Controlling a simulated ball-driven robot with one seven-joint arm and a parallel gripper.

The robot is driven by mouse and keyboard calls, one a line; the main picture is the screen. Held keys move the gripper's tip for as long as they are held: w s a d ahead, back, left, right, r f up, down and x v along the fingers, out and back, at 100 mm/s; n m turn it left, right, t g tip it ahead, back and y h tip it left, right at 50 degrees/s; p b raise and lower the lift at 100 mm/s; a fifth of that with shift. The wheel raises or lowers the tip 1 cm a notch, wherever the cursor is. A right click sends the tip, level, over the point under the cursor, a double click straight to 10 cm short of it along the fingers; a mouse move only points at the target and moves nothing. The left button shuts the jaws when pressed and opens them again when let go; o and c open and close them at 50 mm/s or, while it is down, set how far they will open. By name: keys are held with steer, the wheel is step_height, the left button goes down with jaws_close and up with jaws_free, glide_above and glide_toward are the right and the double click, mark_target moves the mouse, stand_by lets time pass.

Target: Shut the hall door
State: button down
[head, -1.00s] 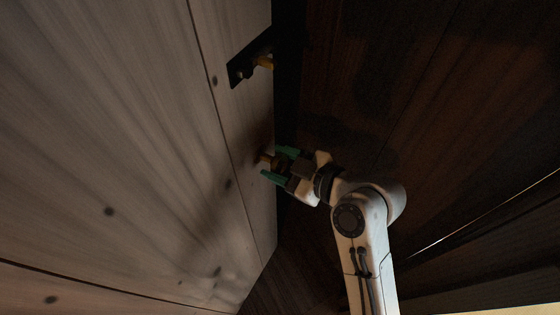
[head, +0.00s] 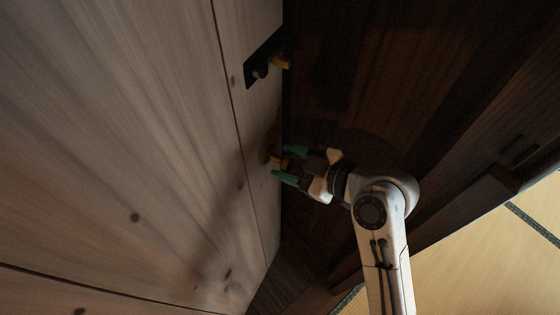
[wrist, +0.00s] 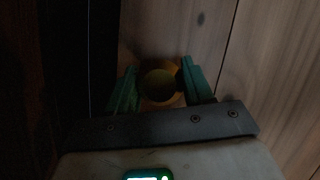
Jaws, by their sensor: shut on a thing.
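The hall door (head: 130,130) is a pale wooden panel filling the left of the head view, its edge running down near the middle. A round brass knob (head: 272,157) sits on it near that edge. My gripper (head: 283,164) has green fingers shut on the knob, one on each side. The wrist view shows the knob (wrist: 160,86) between the two fingers, in front of the pale wood. Part of the knob is hidden by the fingers in the head view.
Above the knob, a black plate (head: 265,62) with a small brass piece is on the door by its edge. Dark wood panelling (head: 400,70) stands to the right. A wooden beam (head: 470,205) and tatami floor (head: 480,265) show at lower right.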

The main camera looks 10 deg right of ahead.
steer(key=c, duration=0.5)
jaws_free()
steer(key=shift+r, duration=0.1)
steer(key=shift+r, duration=0.25)
step_height(320, 180, up, 3)
steer(key=shift+f, duration=0.2)
steer(key=shift+s+d+r+p, duration=0.4)
steer(key=shift+s+r+p, duration=1.25)
steer(key=shift+s+p, duration=0.6)
steer(key=shift+s+d+r+p, duration=0.45)
steer(key=shift+s+r+p, duration=1.15)
steer(key=shift+s+p, duration=0.6)
steer(key=shift+s+d+r+p, duration=0.4)
steer(key=shift+s+r+p, duration=1.4)
steer(key=shift+s, duration=0.7)
